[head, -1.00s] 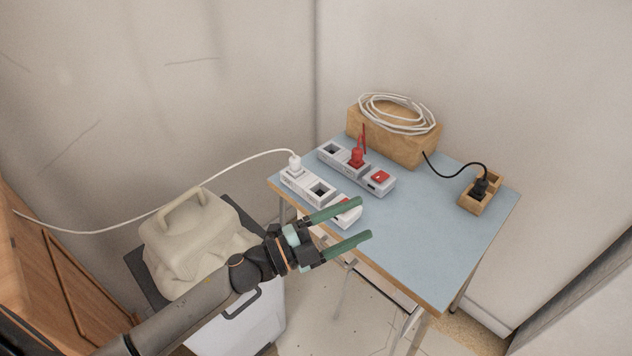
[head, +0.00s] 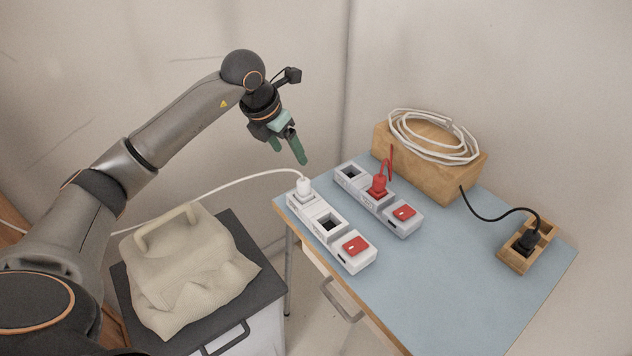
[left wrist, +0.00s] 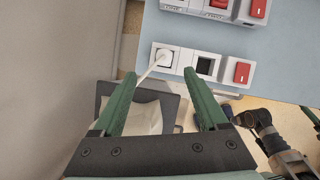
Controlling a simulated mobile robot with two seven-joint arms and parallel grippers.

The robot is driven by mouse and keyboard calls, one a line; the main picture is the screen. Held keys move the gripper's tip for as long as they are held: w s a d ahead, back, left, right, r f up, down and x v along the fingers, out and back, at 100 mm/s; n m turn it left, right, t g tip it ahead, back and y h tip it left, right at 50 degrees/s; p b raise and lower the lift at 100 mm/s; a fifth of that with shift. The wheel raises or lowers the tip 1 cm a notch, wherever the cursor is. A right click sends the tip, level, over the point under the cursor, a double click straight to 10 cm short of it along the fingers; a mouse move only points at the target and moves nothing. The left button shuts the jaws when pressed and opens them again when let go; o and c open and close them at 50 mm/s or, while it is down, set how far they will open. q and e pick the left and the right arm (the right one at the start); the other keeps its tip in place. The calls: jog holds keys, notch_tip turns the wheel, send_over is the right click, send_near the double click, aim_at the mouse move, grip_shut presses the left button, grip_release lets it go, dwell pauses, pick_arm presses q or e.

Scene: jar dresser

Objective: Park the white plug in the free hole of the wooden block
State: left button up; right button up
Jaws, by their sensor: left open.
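The white plug (head: 304,187) stands upright in the left socket of the front white power strip (head: 331,228), with its white cable running left. It also shows in the left wrist view (left wrist: 166,57). My left gripper (head: 290,157) is open and empty, pointing down above and slightly behind the plug, apart from it. In the left wrist view the green fingers (left wrist: 160,92) spread either side, with the plug beyond and between them. The wooden block (head: 528,247) sits at the right of the table. A black plug (head: 525,241) stands in one hole, and the other hole is empty.
A second power strip (head: 380,200) with a red plug (head: 378,184) lies behind the front one. A wooden box (head: 420,160) with a coiled white cable (head: 432,137) stands at the back. The blue tabletop (head: 440,270) is clear in front. A beige bag (head: 185,270) sits on a cabinet at left.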

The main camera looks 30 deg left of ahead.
pick_arm(q)
send_over(303, 181)
jog(key=s+a, duration=0.1)
notch_tip(303, 181, down, 6)
jog(key=shift+s+f, duration=0.1)
jog(key=shift+f, duration=0.1)
jog(key=x, duration=0.4)
jog(key=shift+s+d+f+p, duration=0.25)
jog(key=shift+d+f+p, duration=0.15)
jog(key=shift+f, duration=0.05)
jog(key=shift+w+f, duration=0.15)
jog(key=shift+f, duration=0.25)
jog(key=shift+r, duration=0.1)
grip_shut()
